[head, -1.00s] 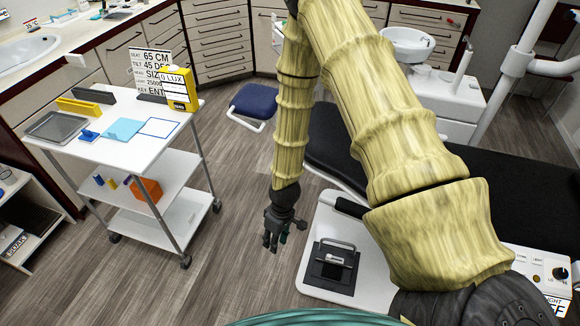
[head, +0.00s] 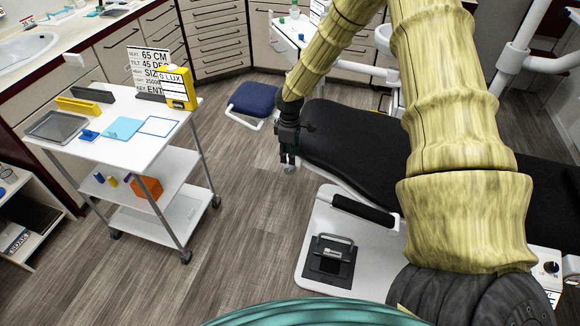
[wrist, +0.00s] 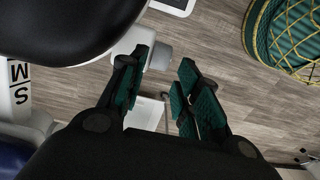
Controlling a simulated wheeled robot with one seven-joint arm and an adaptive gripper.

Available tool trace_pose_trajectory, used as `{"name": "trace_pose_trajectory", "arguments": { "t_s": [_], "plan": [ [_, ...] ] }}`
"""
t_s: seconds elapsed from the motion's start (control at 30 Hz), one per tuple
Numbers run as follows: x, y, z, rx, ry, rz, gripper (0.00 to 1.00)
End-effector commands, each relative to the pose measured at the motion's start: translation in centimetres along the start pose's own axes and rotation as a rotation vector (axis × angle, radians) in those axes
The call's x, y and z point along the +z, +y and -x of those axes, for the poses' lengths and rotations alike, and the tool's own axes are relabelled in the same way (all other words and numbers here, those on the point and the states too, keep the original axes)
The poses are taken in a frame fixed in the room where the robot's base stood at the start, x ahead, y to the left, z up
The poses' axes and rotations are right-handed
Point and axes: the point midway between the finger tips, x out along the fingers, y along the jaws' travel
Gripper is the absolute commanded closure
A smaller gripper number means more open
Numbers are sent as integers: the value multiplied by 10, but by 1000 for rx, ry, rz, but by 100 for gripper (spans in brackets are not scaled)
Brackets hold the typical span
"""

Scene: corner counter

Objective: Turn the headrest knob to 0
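A pale grey round knob (wrist: 158,55) sticks out by the edge of the black chair pad (wrist: 60,28) in the wrist view. My gripper (wrist: 165,85) is open, with its green-padded fingers apart. The knob is just past the left fingertip, close to it; I cannot tell whether they touch. No number on the knob is readable. In the head view my gripper (head: 288,160) points down beside the near left end of the black chair (head: 350,140), and a small grey part shows at its tips.
A white trolley (head: 110,145) is left, a blue stool seat (head: 252,98) behind. A white chair base (head: 312,225) with a black handled plate is near. Floor between trolley and chair is clear.

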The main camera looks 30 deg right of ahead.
Motion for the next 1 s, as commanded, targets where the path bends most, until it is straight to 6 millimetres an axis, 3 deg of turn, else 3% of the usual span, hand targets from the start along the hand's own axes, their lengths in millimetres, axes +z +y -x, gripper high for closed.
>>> {"name": "trace_pose_trajectory", "arguments": {
  "t_s": [0.5,1.0],
  "plan": [
    [0,-1,-58,-1,0,-1,67],
    [-1,0,-73,1,2,0,67]
  ]
}}
